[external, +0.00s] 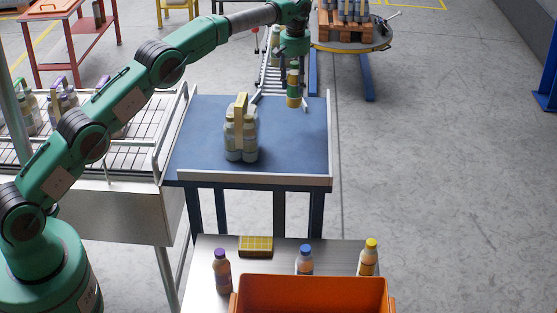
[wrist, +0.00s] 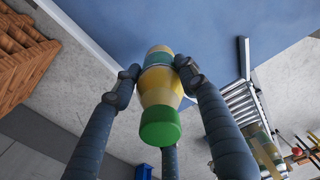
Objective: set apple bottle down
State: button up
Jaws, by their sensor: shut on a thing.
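The apple bottle (external: 293,88) has a green cap and a yellow and green body. My gripper (external: 293,68) is shut on it near the back right corner of the blue-topped table (external: 289,147). In the wrist view the bottle (wrist: 160,95) sits between the fingers of my gripper (wrist: 153,78), cap toward the camera and base toward the blue surface. I cannot tell whether its base touches the table.
A pack of pale bottles with a yellow carrier (external: 240,135) stands left of centre on the blue table. A roller conveyor (external: 271,80) meets its back edge. An orange crate (external: 312,297) and several bottles stand on the front table. The blue table's right front is clear.

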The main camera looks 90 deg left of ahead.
aim_at(294, 106)
jog(key=shift+f, duration=0.1)
jog(key=shift+f, duration=3.05)
jog(key=shift+f, duration=1.85)
jog(key=shift+f, duration=0.1)
jog(key=o, duration=1.4)
notch_tip(294, 106, up, 12)
jog(key=shift+r, duration=0.1)
